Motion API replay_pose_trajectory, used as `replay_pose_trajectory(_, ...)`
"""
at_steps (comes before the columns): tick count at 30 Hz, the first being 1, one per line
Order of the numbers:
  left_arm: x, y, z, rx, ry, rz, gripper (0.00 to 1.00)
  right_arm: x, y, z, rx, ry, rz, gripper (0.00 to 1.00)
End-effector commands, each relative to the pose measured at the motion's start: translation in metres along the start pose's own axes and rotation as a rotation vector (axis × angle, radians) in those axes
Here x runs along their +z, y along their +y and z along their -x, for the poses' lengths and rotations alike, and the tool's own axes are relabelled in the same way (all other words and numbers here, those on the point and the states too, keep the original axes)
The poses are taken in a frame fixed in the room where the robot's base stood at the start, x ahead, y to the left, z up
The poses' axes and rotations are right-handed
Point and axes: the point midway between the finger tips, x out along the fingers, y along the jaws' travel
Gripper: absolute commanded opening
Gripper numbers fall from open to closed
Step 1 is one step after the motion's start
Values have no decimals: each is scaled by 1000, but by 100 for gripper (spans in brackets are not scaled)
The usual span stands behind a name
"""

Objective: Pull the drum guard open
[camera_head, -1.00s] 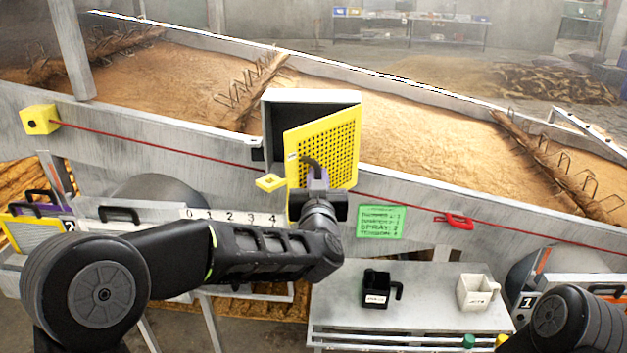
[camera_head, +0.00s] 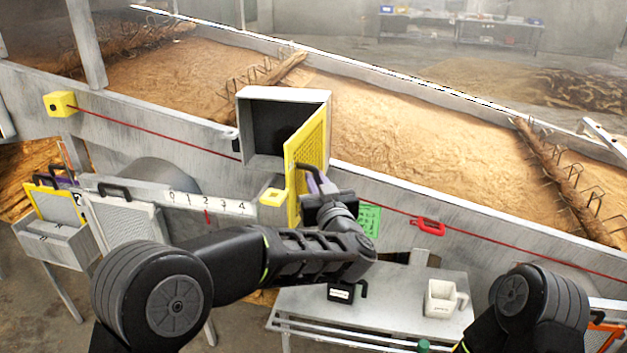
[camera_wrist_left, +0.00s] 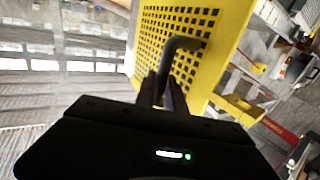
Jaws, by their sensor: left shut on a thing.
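The drum guard (camera_head: 312,146) is a yellow perforated panel hinged on a grey box (camera_head: 262,98). It stands swung out from the box, and the dark inside of the box shows to its left. My left gripper (camera_head: 318,188) is at the guard's outer face, shut on its dark curved handle (camera_head: 306,168). In the left wrist view the guard (camera_wrist_left: 190,50) fills the upper middle, and the fingers (camera_wrist_left: 163,92) close on the handle (camera_wrist_left: 180,45). My right arm shows at the lower right, but its gripper is out of view.
A yellow block (camera_head: 272,197) sits beside the guard's lower left. A green sign (camera_head: 369,220) is partly behind my arm.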

Motion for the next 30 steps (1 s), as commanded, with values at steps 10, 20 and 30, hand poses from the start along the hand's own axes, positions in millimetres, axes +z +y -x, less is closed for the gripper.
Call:
replay_pose_trajectory(10, -4, -2, -2, -2, 7, 3, 21, 0, 0, 0, 0, 0, 0, 100)
replay_pose_trajectory(20, -2, -1, -1, -1, 3, 2, 36, 0, 0, 0, 0, 0, 0, 100)
replay_pose_trajectory(30, 0, 0, 18, 1, 3, 3, 36, 0, 2, -6, -1, 1, 1, 100)
